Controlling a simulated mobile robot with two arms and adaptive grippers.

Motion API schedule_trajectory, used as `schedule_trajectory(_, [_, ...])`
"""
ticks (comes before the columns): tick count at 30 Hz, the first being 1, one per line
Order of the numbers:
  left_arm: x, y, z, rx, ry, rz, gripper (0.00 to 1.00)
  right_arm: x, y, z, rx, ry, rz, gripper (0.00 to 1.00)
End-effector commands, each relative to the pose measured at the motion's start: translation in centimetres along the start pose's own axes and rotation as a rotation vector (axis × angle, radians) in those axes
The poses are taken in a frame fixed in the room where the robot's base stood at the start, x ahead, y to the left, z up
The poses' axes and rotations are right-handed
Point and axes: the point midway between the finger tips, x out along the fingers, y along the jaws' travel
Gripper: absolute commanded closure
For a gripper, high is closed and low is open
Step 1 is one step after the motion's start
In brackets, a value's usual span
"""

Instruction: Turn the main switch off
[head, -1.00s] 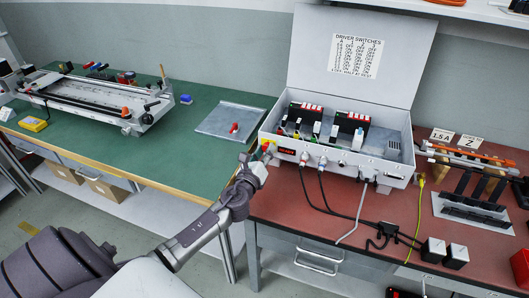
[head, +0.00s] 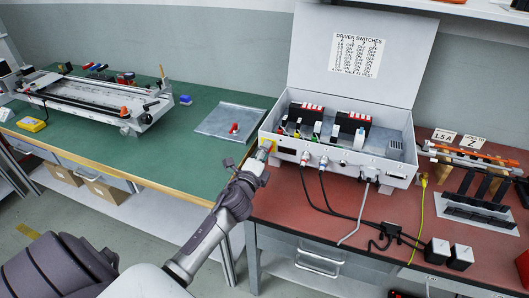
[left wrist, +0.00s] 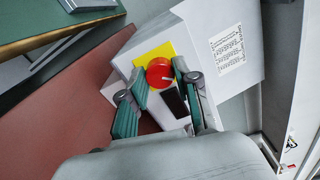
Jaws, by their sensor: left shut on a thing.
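The main switch is a red round knob (left wrist: 157,72) on a yellow plate (left wrist: 143,60) at the left end of the grey control box's front. My left gripper (head: 262,157) is at that corner of the box. In the left wrist view my left gripper (left wrist: 160,80) has one finger on each side of the knob and is shut on it. A white mark shows on the knob's face. In the head view the gripper hides most of the knob. The small display (head: 287,151) beside the switch is dark. My right gripper is not in view.
The control box (head: 340,157) stands lid-up on the red bench, with boards inside and cables plugged into its front. A green bench (head: 130,150) with a gantry frame (head: 95,98) and a grey tray (head: 231,119) is at the left. Adapters (head: 447,253) lie at the right.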

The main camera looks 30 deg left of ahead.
Motion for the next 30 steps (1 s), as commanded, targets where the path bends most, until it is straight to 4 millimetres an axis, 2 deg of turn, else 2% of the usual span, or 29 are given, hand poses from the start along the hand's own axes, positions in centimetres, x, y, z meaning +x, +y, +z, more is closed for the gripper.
schedule_trajectory(15, [0.0,0.1,0.0,-0.453,-0.002,0.003,1.0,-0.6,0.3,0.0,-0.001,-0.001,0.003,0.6])
schedule_trajectory(24, [0.0,0.2,0.0,-0.604,-0.002,0.004,1.0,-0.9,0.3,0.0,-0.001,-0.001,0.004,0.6])
schedule_trajectory(30, [0.0,0.2,0.0,-0.645,-0.002,0.004,1.0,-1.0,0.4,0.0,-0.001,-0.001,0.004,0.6])
